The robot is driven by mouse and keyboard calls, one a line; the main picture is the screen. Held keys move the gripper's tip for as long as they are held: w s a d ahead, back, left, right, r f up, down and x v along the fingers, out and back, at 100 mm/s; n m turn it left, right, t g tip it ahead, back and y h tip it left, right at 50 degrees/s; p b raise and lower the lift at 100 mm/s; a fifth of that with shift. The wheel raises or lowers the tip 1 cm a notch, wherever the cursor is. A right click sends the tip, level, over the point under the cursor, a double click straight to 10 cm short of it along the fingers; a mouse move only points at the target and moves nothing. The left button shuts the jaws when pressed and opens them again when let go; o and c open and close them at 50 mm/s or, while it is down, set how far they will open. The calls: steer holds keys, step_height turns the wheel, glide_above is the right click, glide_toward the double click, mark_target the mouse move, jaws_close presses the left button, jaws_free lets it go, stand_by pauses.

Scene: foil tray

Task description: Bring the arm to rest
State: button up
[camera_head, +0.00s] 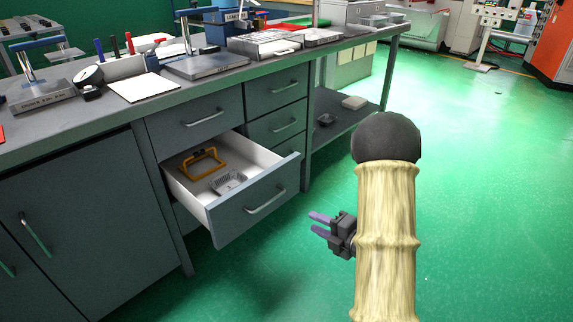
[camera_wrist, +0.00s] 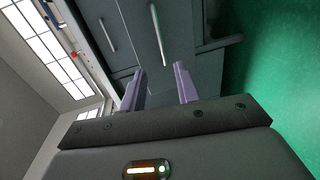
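My gripper (camera_head: 318,224) shows in the head view, off the right front of an open drawer and apart from it. Its two purple fingers stand apart with nothing between them. In the wrist view my gripper (camera_wrist: 160,86) also shows open and empty, facing the grey drawer fronts. The open drawer (camera_head: 250,205) holds a foil tray (camera_head: 228,182) and a yellow-orange frame-shaped object (camera_head: 203,163), both lying on its white floor. My arm stands upright at the right of the head view, in a pale cover.
The grey workbench (camera_head: 130,108) carries a white sheet (camera_head: 146,87), several tools and metal blocks. Closed drawers (camera_head: 277,125) sit right of the open one. A lower shelf (camera_head: 340,115) holds small items. The green floor (camera_head: 480,190) on the right is clear.

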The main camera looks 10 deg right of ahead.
steer(key=s+a+r+m+g+h+p, duration=0.4)
steer(key=s+m, duration=0.4)
steer(key=m, duration=0.5)
steer(key=s+a+r+m+g+h+p, duration=0.2)
steer(key=s+r+m+g+h+p, duration=0.35)
steer(key=m, duration=0.65)
step_height(320, 180, up, 38)
steer(key=s+p, duration=0.1)
steer(key=p, duration=3.5)
steer(key=shift+d+r+g+y, duration=0.15)
steer(key=shift+g+y, duration=0.2)
steer(key=shift+g, duration=0.1)
steer(key=shift+s, duration=0.1)
